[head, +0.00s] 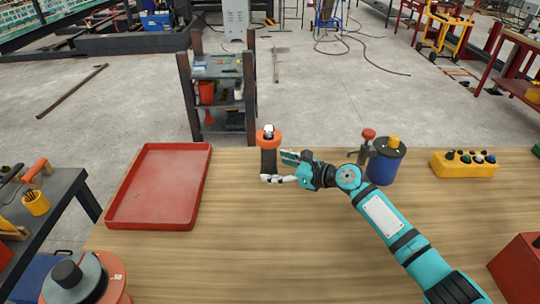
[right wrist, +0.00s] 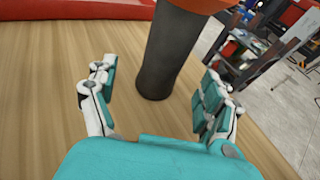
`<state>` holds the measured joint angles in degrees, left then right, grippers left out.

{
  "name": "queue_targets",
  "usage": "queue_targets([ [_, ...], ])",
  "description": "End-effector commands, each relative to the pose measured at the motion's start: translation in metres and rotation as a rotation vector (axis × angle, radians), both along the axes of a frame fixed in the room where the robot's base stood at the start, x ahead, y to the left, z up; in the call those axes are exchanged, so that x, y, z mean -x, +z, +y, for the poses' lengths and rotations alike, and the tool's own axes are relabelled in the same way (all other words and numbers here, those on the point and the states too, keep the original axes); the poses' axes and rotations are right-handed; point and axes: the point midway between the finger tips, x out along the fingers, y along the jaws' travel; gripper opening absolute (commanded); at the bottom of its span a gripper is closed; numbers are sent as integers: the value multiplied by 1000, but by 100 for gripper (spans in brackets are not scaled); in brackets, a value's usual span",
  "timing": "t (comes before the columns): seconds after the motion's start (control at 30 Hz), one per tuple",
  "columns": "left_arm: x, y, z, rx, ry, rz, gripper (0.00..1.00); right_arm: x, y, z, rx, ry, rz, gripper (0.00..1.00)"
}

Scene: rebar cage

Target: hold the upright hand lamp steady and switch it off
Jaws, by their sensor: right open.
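The hand lamp (head: 268,155) stands upright on the table near its far edge, with a dark handle and an orange head with a pale top. My right gripper (head: 281,168) reaches it from the right, with its fingers open beside the handle. In the right wrist view the dark handle (right wrist: 172,58) rises between and a little beyond the two open fingers (right wrist: 157,72), with gaps on both sides. The switch is not discernible, and I cannot tell whether the lamp is lit. My left gripper is not in view.
A red tray (head: 158,222) lies left of the lamp. A blue drum (head: 383,168), a red-topped tool (head: 367,145) and a yellow button box (head: 464,166) stand to the right. A reel (head: 113,278) is front left, a red box (head: 520,268) front right. The table's middle is clear.

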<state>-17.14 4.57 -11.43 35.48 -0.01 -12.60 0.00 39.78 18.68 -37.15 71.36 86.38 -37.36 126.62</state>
Motion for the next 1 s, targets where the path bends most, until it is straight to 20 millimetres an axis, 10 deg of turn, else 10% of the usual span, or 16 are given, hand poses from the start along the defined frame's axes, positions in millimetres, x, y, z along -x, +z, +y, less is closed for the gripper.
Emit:
queue_targets([
  [0.57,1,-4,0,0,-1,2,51,-11,-5,16,0,0,-1,83],
  [1.0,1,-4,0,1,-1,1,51,-11,-5,16,0,0,-1,27],
])
